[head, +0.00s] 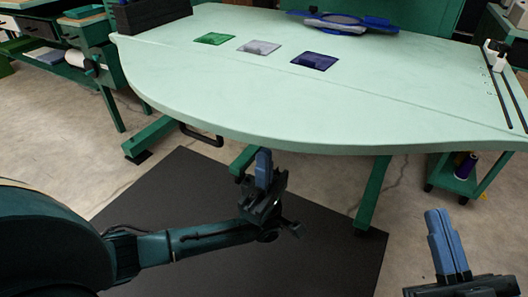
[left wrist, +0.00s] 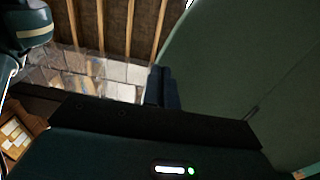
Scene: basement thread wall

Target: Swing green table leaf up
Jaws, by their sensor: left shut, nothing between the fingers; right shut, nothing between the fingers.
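The pale green table leaf (head: 250,110) is the curved front part of the table top. It looks about level with the rest of the top, beyond a faint seam. My left gripper (head: 263,158) is shut and empty, fingers pointing up, just below the leaf's front edge in the head view. I cannot tell whether it touches the leaf. In the left wrist view, a broad green surface (left wrist: 225,65), seemingly the leaf's underside, fills the right side beside the shut fingers (left wrist: 162,85). My right gripper (head: 440,225) is shut and empty at the lower right, apart from the table.
Green (head: 214,39), grey (head: 259,47) and dark blue (head: 315,61) squares lie on the table top. A dark box (head: 152,14) and a blue-framed round item (head: 340,21) are at the back. A green table leg (head: 373,195) stands by the black mat (head: 165,215).

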